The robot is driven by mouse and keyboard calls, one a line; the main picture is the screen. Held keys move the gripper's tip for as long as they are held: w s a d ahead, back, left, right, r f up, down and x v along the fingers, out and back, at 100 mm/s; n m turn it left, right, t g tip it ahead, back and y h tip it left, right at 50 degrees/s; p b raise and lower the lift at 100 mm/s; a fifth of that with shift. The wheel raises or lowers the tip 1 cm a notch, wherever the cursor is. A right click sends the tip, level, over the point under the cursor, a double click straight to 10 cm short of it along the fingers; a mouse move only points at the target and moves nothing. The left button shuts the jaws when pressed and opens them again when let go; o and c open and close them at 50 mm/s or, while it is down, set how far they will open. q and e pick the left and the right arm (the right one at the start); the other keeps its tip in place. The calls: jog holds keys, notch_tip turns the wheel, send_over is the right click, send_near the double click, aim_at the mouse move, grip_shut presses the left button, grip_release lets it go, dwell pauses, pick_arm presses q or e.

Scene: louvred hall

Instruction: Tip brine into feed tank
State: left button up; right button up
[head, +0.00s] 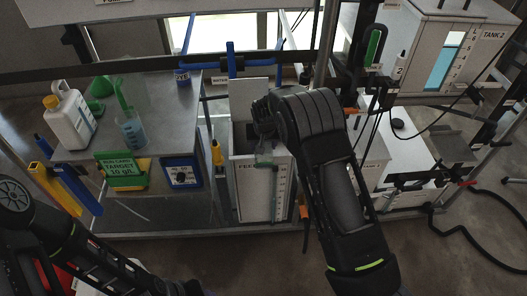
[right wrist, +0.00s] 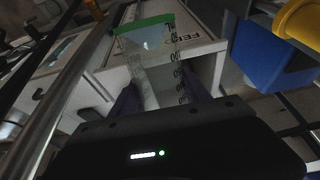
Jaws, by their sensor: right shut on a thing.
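The feed tank (head: 248,200) is a pale upright box with a "FEED" label and a scale on its front, standing right of the bench. My right gripper (head: 264,145) is above its front part, largely hidden by my own wrist. It is shut on a clear vessel with a green rim (right wrist: 145,24), which also shows in part in the head view (head: 265,160). The vessel looks tilted; whether anything pours from it I cannot tell. In the right wrist view the tank's labelled face (right wrist: 215,42) lies beyond the vessel. My left arm reaches in at lower left; its fingers are not visible.
The grey bench (head: 180,105) holds a white jug with a yellow cap (head: 70,118), a beaker of blue liquid (head: 132,132) and green items. A blue-framed box (head: 182,172) and green sign (head: 122,170) hang in front. Tank 2 (head: 440,55) and posts stand right.

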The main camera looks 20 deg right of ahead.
aim_at(264, 157)
jog(key=shift+s+a+t+b, duration=0.1)
jog(key=shift+t+b, duration=0.5)
jog(key=t+b, duration=0.2)
jog(key=b, duration=0.1)
jog(key=t+h+b, duration=0.1)
jog(key=t+b, duration=0.1)
jog(key=b, duration=0.1)
jog(key=t+h+b, duration=0.1)
jog(key=t+b, duration=0.1)
jog(key=b, duration=0.1)
jog(key=shift+s+a+r+b, duration=0.1)
jog(key=shift+s+r+b, duration=0.2)
jog(key=shift+s+r, duration=0.1)
jog(key=shift+r+t, duration=0.15)
jog(key=shift+t, duration=0.15)
jog(key=shift+r, duration=0.3)
jog(key=shift+s+a+t+b, duration=0.1)
jog(key=shift+s+t+b, duration=0.2)
jog(key=shift+s+b, duration=0.1)
jog(key=s+r+t+b, duration=0.1)
jog(key=s+a+r+t, duration=0.1)
jog(key=s, duration=0.1)
jog(key=shift+s+r+h+b, duration=0.2)
jog(key=shift+s+h+b, duration=0.1)
jog(key=shift+h+b, duration=0.1)
jog(key=shift+s+r+t, duration=0.2)
jog(key=shift+r+t, duration=0.1)
